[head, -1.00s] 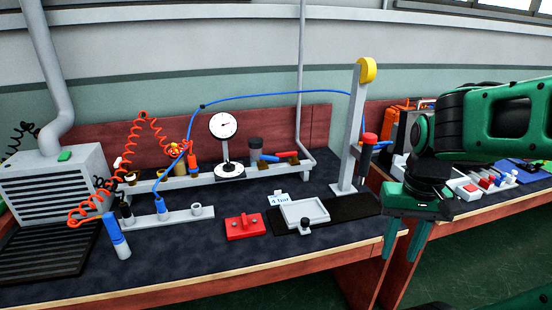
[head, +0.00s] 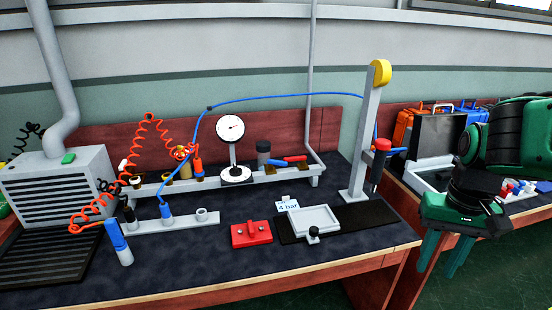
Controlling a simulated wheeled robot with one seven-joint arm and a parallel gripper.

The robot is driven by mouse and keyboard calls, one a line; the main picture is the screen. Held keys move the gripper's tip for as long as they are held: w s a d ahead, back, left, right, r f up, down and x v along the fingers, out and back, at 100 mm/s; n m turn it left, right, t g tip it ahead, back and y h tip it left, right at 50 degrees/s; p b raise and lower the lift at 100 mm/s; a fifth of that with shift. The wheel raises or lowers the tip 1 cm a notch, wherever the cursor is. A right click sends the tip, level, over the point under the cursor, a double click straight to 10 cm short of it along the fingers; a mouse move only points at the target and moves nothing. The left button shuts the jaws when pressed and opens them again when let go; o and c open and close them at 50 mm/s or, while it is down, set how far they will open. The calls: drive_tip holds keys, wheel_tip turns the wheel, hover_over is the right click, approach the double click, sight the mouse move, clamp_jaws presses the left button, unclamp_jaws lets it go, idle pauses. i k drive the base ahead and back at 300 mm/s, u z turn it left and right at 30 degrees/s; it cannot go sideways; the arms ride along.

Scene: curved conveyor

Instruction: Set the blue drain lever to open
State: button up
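A blue lever-like piece (head: 116,234) stands nearly upright against a short white cylinder at the front left of the bench. It looks like the drain lever, but I cannot tell its setting. Another blue part (head: 167,213), with the blue hose running to it, sits in a grey strip of sockets behind it. My gripper (head: 443,252) hangs at the right, off the bench's right end, fingers pointing down and apart. It is open and empty, far from the blue lever.
The workbench (head: 200,275) has a clear dark front area. A red block (head: 251,234), grey tray (head: 314,219), upright post (head: 366,135), dial gauge (head: 230,128) and grey vented box (head: 58,185) stand on it. A second bench with cases (head: 436,135) is at right.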

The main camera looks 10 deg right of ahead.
sight(271, 162)
drive_tip(key=i, duration=0.95)
